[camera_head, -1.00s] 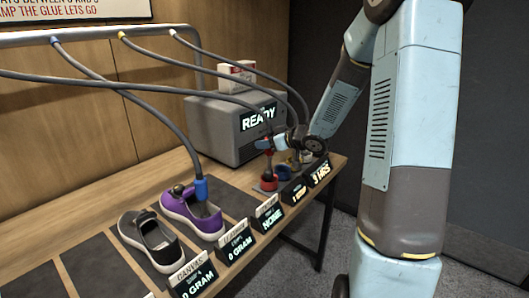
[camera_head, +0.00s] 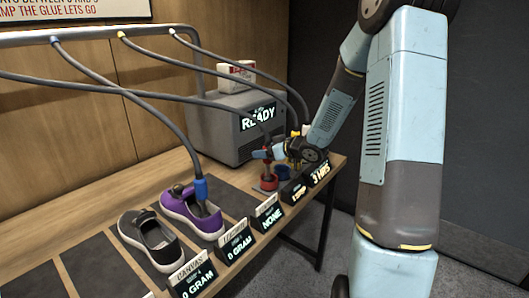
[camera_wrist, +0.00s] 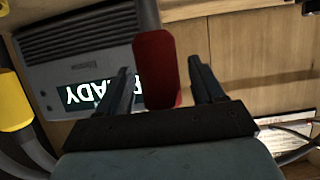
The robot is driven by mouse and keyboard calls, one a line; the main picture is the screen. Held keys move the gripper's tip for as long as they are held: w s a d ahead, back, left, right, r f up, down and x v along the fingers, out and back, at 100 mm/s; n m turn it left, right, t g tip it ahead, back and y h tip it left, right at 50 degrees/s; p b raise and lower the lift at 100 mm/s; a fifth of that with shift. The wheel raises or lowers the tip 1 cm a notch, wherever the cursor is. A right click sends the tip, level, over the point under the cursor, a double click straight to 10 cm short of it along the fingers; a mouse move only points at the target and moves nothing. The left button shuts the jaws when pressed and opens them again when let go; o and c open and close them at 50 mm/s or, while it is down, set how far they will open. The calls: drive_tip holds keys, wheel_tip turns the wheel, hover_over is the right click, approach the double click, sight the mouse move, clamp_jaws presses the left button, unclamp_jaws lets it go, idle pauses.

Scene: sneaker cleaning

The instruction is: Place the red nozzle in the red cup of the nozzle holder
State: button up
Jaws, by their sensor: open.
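The red nozzle (camera_wrist: 154,65) stands between the two spread fingers of my gripper (camera_wrist: 160,88) in the wrist view, with a gap on each side. In the head view my gripper (camera_head: 264,153) is open around the red nozzle (camera_head: 267,146), right above the red cup (camera_head: 268,183) of the nozzle holder. The nozzle looks upright and in line with the cup. My fingers partly cover it, so I cannot tell how deep it sits. A grey hose rises from it.
A blue cup (camera_head: 283,173) stands just right of the red one. A yellow nozzle (camera_wrist: 15,102) is close beside my gripper. The grey READY machine (camera_head: 222,128) stands behind. Signs (camera_head: 268,213) line the front edge. A purple shoe (camera_head: 186,210) holds a blue nozzle (camera_head: 201,188).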

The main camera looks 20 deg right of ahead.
drive_tip(key=s+d+r+m+h, duration=0.3)
drive_tip(key=s+d+r+h, duration=0.2)
drive_tip(key=s+r, duration=0.4)
drive_tip(key=s+d+r+m+h, duration=0.2)
drive_tip(key=s+d+r+h, duration=0.2)
drive_tip(key=s+r+h, duration=0.3)
drive_tip(key=s+a+r+m+g+y, duration=0.1)
drive_tip(key=s+a, duration=0.3)
drive_tip(key=s, duration=0.7)
drive_tip(key=s+a+m+g+y, duration=0.1)
drive_tip(key=s+a+g+y, duration=0.2)
drive_tip(key=s, duration=0.7)
drive_tip(key=shift+s+a+r+g, duration=0.4)
drive_tip(key=shift+a+g, duration=0.2)
drive_tip(key=shift+a, duration=0.25)
